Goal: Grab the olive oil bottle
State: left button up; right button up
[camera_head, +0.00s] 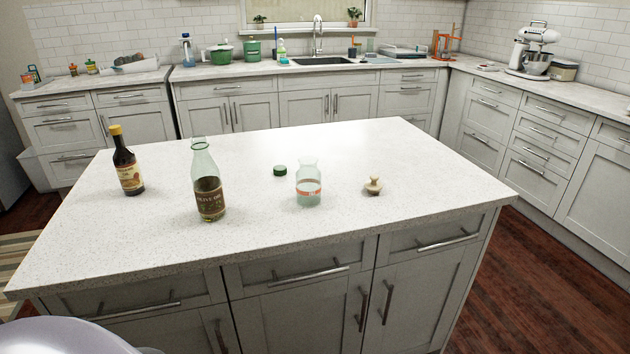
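A clear, pale green glass bottle (206,182) with a dark label that appears to read "olive oil" stands upright on the left half of the white island counter (240,245), close to its front edge. A dark bottle (126,162) with a yellow cap and a yellowish label stands upright to its left and farther back. Neither of my grippers shows in the head view, so I cannot see whether they are open or shut.
A glass jar (308,184), a dark green lid (280,170) and a small beige knobbed object (373,186) stand right of the olive oil bottle. The counter's right end is clear. Drawers with bar handles (310,276) line the island's front. A sink (322,61) and a stand mixer (533,50) are on the back counters.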

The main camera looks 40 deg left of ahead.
aim_at(209, 194)
jog(key=u, duration=1.7)
jog(key=l, duration=0.45)
jog(key=i+l+u, duration=0.1)
jog(key=l, duration=0.35)
